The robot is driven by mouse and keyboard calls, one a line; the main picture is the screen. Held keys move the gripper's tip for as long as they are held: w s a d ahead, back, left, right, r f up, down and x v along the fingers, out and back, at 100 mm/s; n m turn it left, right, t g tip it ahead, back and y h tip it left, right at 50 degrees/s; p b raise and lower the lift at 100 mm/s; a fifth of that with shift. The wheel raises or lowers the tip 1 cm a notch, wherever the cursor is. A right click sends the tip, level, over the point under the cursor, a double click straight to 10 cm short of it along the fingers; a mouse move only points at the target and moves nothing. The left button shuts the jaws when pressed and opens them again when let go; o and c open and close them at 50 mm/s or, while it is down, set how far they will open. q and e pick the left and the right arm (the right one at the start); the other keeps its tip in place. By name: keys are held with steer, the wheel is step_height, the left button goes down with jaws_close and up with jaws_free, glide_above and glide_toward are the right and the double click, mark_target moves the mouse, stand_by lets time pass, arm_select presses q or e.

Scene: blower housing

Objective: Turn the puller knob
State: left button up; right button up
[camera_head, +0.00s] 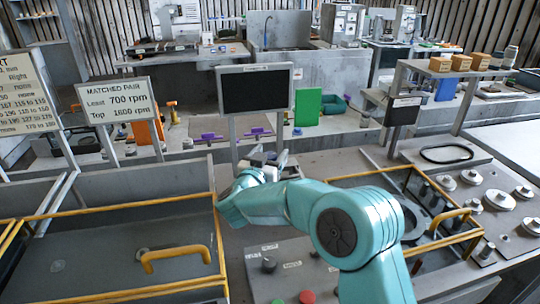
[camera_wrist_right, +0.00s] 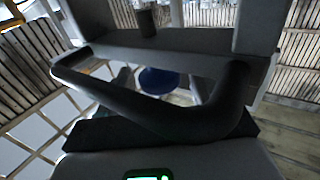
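My teal right arm reaches in from the lower right of the head view. Its gripper (camera_head: 276,163) is near the middle, in front of the post of a dark screen. The fingers are small and partly hidden by the wrist, so I cannot tell whether they are open or shut. The right wrist view shows a dark curved bar (camera_wrist_right: 165,118) up close and a blue round thing (camera_wrist_right: 158,80) behind it. A dark knob (camera_head: 268,263) sits on the grey control panel (camera_head: 255,285), below and apart from the gripper. I cannot read which knob is the puller knob. My left gripper is not in view.
A yellow-railed bay with a yellow handle (camera_head: 176,256) lies at left. A second yellow-framed bay (camera_head: 449,222) lies at right, beside several round metal parts (camera_head: 499,200). The dark screen (camera_head: 255,90) stands behind the gripper. A red button (camera_head: 307,297) is at the bottom.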

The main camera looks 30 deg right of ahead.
mark_target(270, 155)
steer(key=shift+r, duration=0.1)
step_height(270, 155, up, 20)
steer(key=p, duration=0.2)
stand_by(0.3)
